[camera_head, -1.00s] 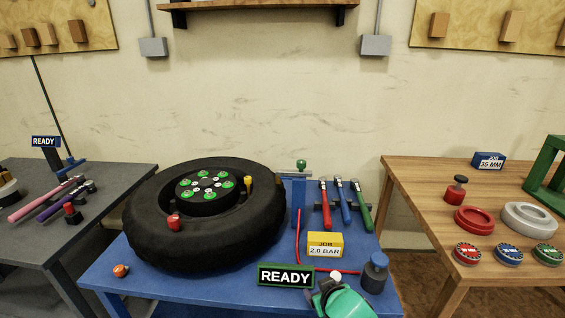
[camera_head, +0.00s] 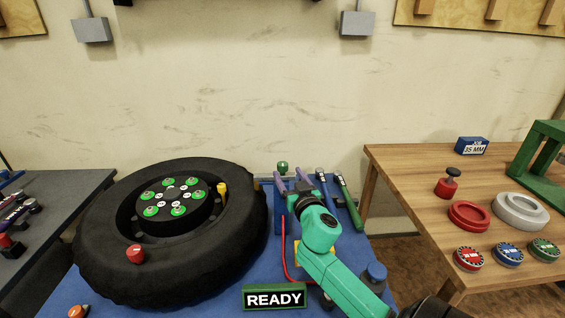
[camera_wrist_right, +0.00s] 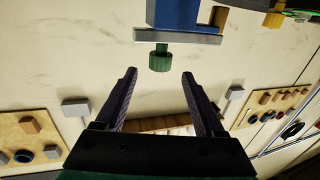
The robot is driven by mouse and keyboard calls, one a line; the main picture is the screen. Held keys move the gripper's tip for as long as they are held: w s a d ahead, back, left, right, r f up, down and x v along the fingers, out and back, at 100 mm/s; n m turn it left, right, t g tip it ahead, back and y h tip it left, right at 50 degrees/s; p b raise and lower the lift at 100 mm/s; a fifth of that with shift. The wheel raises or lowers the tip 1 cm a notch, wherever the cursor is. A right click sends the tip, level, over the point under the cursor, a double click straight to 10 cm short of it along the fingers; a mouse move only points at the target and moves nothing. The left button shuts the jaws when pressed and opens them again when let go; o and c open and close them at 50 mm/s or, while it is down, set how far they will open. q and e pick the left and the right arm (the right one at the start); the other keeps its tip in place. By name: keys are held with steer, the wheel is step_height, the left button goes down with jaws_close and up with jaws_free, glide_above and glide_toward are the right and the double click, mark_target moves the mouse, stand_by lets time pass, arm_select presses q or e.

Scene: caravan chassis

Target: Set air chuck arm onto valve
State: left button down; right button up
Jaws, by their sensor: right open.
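The green knob (camera_head: 282,167) tops the blue post (camera_head: 278,212) at the back of the blue table, right of the tire (camera_head: 120,270); I take this post as the air chuck arm. In the right wrist view the green knob (camera_wrist_right: 160,59) hangs below a grey plate and blue block, just past the fingertips and between their lines. My right gripper (camera_head: 291,182) is open and empty, close to the knob; contact is not visible. A yellow piece (camera_head: 221,188), possibly the valve, stands at the wheel's right inner rim. A red piece (camera_head: 135,254) sits at its front. My left gripper is out of view.
Several coloured-handled tools (camera_head: 347,205) stand right of the post, partly behind my arm. A red hose (camera_head: 286,262) runs down the table. The READY sign (camera_head: 274,297) and a blue-grey canister (camera_head: 376,275) are near the front. A wooden table (camera_head: 410,170) stands right.

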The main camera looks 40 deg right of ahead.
mark_target(284, 169)
steer(key=x, duration=0.5)
steer(key=shift+w+d+f, duration=0.1)
steer(key=shift+w+d, duration=0.05)
steer(key=shift+w, duration=0.35)
jaws_close()
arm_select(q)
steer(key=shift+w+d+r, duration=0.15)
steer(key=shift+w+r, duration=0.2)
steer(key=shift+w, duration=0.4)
arm_select(e)
steer(key=shift+w+f, duration=0.1)
